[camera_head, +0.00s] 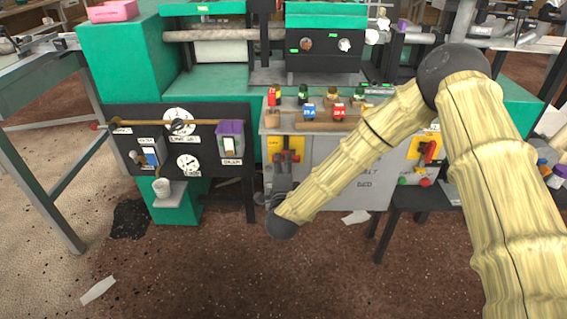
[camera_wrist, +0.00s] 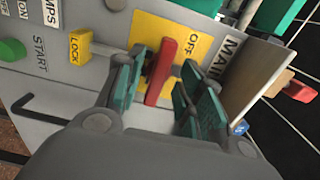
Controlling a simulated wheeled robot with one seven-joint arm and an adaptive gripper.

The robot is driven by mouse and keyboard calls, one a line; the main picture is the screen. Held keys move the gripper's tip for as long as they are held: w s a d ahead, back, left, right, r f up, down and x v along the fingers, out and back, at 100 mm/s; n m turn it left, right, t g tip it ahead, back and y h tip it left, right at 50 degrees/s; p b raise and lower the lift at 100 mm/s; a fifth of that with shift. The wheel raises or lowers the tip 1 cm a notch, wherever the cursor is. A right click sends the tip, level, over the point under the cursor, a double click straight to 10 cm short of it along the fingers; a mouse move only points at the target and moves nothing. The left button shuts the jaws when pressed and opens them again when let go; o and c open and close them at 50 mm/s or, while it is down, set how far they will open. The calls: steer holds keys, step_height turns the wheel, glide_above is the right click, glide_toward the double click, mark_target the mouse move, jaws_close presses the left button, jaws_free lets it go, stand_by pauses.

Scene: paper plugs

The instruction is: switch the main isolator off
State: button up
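The main isolator is a red handle (camera_wrist: 161,72) on a yellow plate (camera_wrist: 200,45) in the wrist view. The plate reads "OFF", and a label (camera_wrist: 229,52) beside it starts with "MAI". My gripper (camera_wrist: 160,86) has its two green-padded fingers apart, one on each side of the handle. I cannot tell whether either pad touches it. The handle's slant shows, but its switch position is not clear. In the head view my gripper (camera_head: 282,172) is in front of the yellow plate (camera_head: 285,146) on the grey cabinet and hides much of it.
A yellow "LOCK" tab (camera_wrist: 80,46) and a green button (camera_wrist: 11,50) labelled "START" lie left of the handle. A thin panel (camera_wrist: 259,78) juts out at the right. Another yellow plate with a red handle (camera_head: 430,151) is further right in the head view.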

steer(key=s, duration=0.9)
steer(key=shift+s, duration=0.4)
steer(key=s+d+f+n+g+y, duration=0.1)
steer(key=s+f+n+g, duration=0.15)
steer(key=f, duration=0.35)
steer(key=s+d+f+n+g+y, duration=0.1)
steer(key=s+d+f+n+g, duration=0.1)
steer(key=s+f+n, duration=0.35)
steer(key=s+d+f+n+g, duration=0.3)
steer(key=s+d+f+g, duration=0.3)
steer(key=s+f, duration=0.4)
steer(key=s+d+f+n+g, duration=0.4)
steer(key=s+d+f, duration=0.45)
steer(key=s, duration=0.25)
steer(key=s+d+f+n+g+h, duration=0.1)
steer(key=s+d+g, duration=0.15)
steer(key=s, duration=0.25)
steer(key=s+d+n+g+h, duration=0.1)
steer(key=s+d, duration=0.2)
steer(key=s, duration=0.2)
step_height(320, 180, up, 22)
steer(key=p, duration=2.2)
steer(key=shift+s+d+f, duration=0.15)
steer(key=shift+s+d, duration=0.15)
